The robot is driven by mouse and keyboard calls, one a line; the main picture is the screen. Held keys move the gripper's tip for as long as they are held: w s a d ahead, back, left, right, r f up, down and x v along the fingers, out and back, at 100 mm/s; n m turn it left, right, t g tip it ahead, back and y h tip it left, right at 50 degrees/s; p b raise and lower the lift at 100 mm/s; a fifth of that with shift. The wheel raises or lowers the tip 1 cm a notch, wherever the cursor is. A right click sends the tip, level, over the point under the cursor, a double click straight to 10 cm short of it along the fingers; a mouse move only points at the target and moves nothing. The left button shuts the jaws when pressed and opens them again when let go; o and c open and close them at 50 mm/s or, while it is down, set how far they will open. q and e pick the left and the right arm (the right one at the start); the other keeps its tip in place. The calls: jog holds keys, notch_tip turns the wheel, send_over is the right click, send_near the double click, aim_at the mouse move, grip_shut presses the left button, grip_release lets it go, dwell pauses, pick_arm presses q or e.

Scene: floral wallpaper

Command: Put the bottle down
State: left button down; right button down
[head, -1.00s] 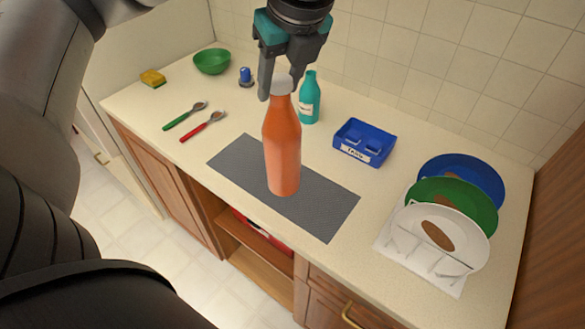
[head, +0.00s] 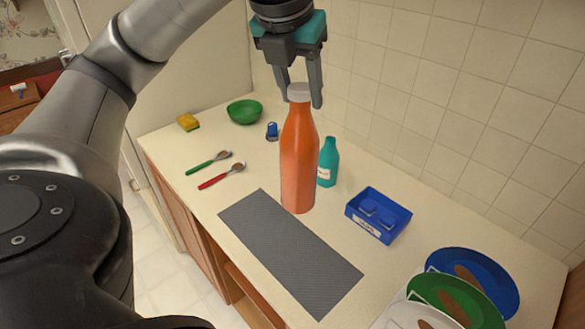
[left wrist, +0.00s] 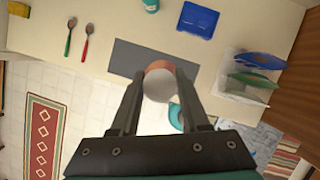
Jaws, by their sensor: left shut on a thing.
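An orange bottle (head: 299,160) with a white cap hangs upright below my left gripper (head: 304,98) in the head view. My left gripper is shut on the bottle's cap end. In the left wrist view the white cap (left wrist: 160,85) sits between the fingertips of my left gripper (left wrist: 160,78). In the head view the bottle's base appears over the counter (head: 200,205), just beyond the far edge of a grey mat (head: 285,250). I cannot tell whether the base touches the counter. My right gripper is not in view.
A teal bottle (head: 327,162) stands close behind the orange one. A blue bin (head: 378,215) is to the right, with plates (head: 470,280) in a rack beyond. A green bowl (head: 245,112), a sponge (head: 188,122), two spoons (head: 215,175) and a small blue object (head: 272,131) lie left.

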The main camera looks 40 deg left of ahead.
aim_at(290, 163)
pick_arm(q)
notch_tip(290, 163, down, 15)
jog(key=b, duration=0.5)
jog(key=shift+r, duration=0.15)
notch_tip(290, 163, down, 4)
jog(key=shift+f+b, duration=0.1)
jog(key=shift+b, duration=0.8)
jog(key=shift+f, duration=0.35)
jog(key=shift+r, duration=0.1)
jog(key=shift+c, duration=1.9)
grip_release()
jog(key=shift+f, duration=0.2)
jog(key=shift+r, duration=0.15)
jog(key=p+v, duration=0.3)
jog(key=v, duration=0.9)
jog(key=shift+p, duration=0.4)
